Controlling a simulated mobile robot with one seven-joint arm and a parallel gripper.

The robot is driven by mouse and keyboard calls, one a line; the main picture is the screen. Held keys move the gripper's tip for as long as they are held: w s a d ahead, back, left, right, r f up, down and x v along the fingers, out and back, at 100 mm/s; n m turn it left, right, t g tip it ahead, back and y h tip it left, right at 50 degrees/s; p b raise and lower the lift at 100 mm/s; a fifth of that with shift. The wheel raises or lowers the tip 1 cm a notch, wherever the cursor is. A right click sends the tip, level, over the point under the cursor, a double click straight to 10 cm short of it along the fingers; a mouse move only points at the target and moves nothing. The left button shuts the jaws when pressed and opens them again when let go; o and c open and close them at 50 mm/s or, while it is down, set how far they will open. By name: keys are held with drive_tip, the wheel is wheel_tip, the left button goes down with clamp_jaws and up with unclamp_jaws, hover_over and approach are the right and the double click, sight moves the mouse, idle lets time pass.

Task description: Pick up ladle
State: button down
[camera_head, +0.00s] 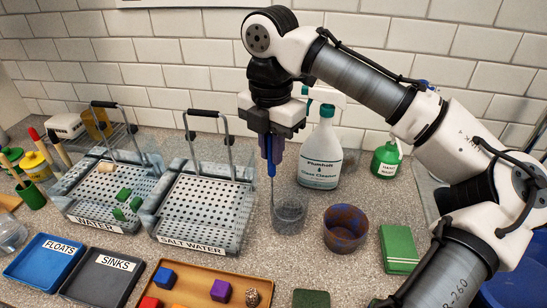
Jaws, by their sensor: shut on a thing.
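The ladle (271,168) shows as a thin blue upright handle below my gripper. Its lower end reaches down at the left side of a clear glass beaker (289,214). I cannot tell whether that end is inside the beaker or just behind its rim, and the ladle's bowl is not clearly visible. My gripper (270,145) points straight down above the beaker and is shut on the upper part of the blue handle.
A spray bottle (321,155) stands close behind on the right, and a brownish bowl (345,228) is right of the beaker. The SALT WATER tank (204,205) is left. A wooden tray (190,285) with coloured blocks lies in front. A green pad (399,246) lies right.

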wheel_tip(320, 180, up, 19)
drive_tip(key=p, duration=0.3)
drive_tip(key=shift+r, duration=0.15)
idle(1.5)
